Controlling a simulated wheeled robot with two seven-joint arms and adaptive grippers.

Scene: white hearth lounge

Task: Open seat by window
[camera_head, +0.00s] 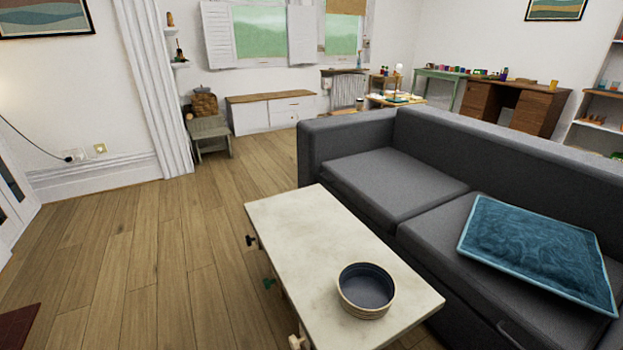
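A low white bench seat with a brown wooden top (255,98) stands against the back wall below the window (260,32). Its white front (252,119) shows panels with small handles on the right part. The top lies flat on the body and looks closed. The bench is far from me, beyond the coffee table and the floor. Neither of my grippers is in view.
A pale coffee table (300,225) with a blue-lined round bowl (366,288) is close in front, with several small knobs along its left side. A dark grey sofa (375,185) with a blue cushion (535,248) fills the right. Wooden floor (165,235) is clear on the left. A small step stool (209,132) holding a basket stands left of the bench.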

